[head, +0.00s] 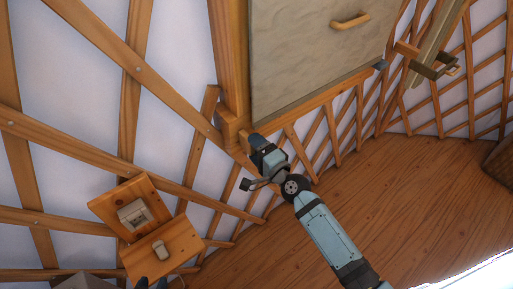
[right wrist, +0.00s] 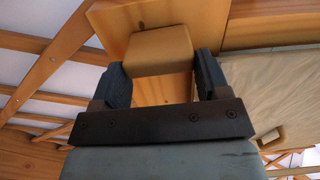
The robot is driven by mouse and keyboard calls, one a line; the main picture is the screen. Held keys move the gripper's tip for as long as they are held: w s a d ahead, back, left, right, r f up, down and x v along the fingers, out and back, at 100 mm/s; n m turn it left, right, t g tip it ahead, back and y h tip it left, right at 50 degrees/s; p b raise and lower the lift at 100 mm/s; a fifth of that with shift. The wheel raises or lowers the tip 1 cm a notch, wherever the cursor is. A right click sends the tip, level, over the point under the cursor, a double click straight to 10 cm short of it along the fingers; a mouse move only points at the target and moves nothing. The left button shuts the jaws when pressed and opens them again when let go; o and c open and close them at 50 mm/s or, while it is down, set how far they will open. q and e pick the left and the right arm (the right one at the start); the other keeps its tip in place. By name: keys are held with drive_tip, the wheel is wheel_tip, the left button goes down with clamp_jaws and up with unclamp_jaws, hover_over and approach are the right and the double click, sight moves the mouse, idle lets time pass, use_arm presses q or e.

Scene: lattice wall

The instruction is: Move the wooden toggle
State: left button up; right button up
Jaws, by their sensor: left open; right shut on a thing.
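The wooden toggle (right wrist: 158,50) is a tan block with rounded edges, on a wooden frame piece in the right wrist view. My right gripper (right wrist: 163,72) has its two dark fingers on either side of it and is shut on it. In the head view my right gripper (head: 256,143) is at the lower left corner of the pale door (head: 305,60), by the wooden post; the toggle is largely hidden there. My left gripper (head: 152,284) shows only its dark tips at the bottom edge, below the small wooden boards, and is open.
Two wooden boards hang on the lattice at lower left, one with a pale switch box (head: 135,213), one with a small rounded knob (head: 161,250). The door has a tan handle (head: 350,21). A bracket (head: 434,66) juts out at upper right. The wooden floor (head: 400,190) is clear.

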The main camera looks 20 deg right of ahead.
drive_tip(key=o, duration=0.9)
drive_tip(key=shift+o, duration=0.2)
drive_tip(key=b+v, duration=0.2)
drive_tip(key=v, duration=1.2)
drive_tip(key=shift+w, duration=0.1)
drive_tip(key=s+f+n+g+h+p, duration=0.3)
drive_tip(key=s+f+n+g+p, duration=0.3)
drive_tip(key=s+n, duration=0.5)
wheel_tip(320, 180, down, 2)
drive_tip(key=n+p, duration=0.2)
drive_tip(key=n, duration=0.3)
drive_tip(key=shift+a+n, duration=0.3)
drive_tip(key=shift+a, duration=0.1)
